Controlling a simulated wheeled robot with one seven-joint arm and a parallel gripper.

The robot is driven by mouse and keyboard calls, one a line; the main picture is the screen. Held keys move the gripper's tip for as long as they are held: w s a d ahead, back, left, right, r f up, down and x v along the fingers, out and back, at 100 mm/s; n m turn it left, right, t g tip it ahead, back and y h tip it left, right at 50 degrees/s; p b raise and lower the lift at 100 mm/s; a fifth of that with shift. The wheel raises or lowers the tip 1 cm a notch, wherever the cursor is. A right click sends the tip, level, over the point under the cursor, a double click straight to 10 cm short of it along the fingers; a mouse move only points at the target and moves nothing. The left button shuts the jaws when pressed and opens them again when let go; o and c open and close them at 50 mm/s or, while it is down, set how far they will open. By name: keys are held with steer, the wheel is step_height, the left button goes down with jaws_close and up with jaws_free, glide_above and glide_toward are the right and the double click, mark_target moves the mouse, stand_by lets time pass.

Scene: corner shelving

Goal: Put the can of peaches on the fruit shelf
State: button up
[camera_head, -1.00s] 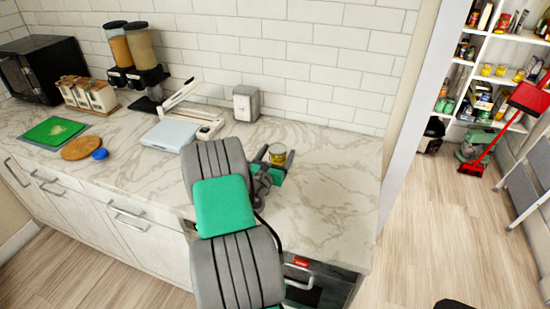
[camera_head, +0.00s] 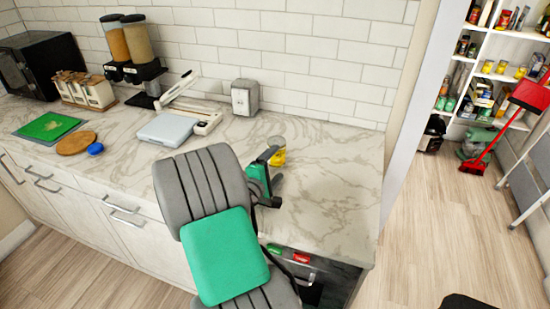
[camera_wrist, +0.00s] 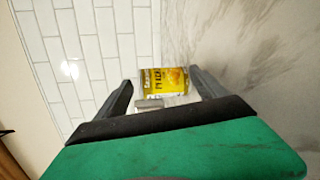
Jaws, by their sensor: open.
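The can of peaches (camera_wrist: 165,81) is a small can with a yellow label, standing on the marble counter. In the head view the can (camera_head: 278,157) shows just beyond my gripper (camera_head: 272,170), partly hidden by it. In the wrist view my gripper (camera_wrist: 160,92) is open, and the can lies between and a little beyond its two dark fingers. I cannot tell whether either finger touches it. The shelving with several levels of goods (camera_head: 497,58) stands in the corner at the right; which level is for fruit cannot be told.
A grey box (camera_head: 245,97), a white slicer-like device (camera_head: 185,115) and cereal dispensers (camera_head: 135,55) stand at the back of the counter. The counter right of my gripper is clear.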

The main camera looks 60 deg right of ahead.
mark_target(279, 141)
steer(key=m, duration=0.2)
steer(key=d+m, duration=0.1)
steer(key=m, duration=0.1)
steer(key=shift+m, duration=0.3)
steer(key=m, duration=0.3)
steer(key=w+d+r+m+y+b, duration=0.1)
steer(key=m, duration=0.3)
steer(key=d+m+b, duration=0.1)
steer(key=m, duration=0.2)
steer(key=shift+w+r+t, duration=0.2)
steer(key=shift+w+t, duration=0.1)
steer(key=shift+t, duration=0.1)
steer(key=m, duration=0.2)
steer(key=r+m, duration=0.1)
steer(key=m, duration=0.1)
steer(key=shift+w+d+y, duration=0.15)
steer(key=shift+w+y, duration=0.25)
steer(key=shift+w+d+r+m+t, duration=0.1)
steer(key=shift+d+r+m+t, duration=0.05)
steer(key=shift+m+t, duration=0.2)
steer(key=p+x, duration=0.1)
steer(key=x, duration=0.2)
steer(key=p+x, duration=0.1)
steer(key=x, duration=0.3)
steer(key=shift+w+d+r, duration=0.1)
steer(key=shift+w+d, duration=0.15)
steer(key=shift+d, duration=0.1)
steer(key=shift+r, duration=0.1)
jaws_close()
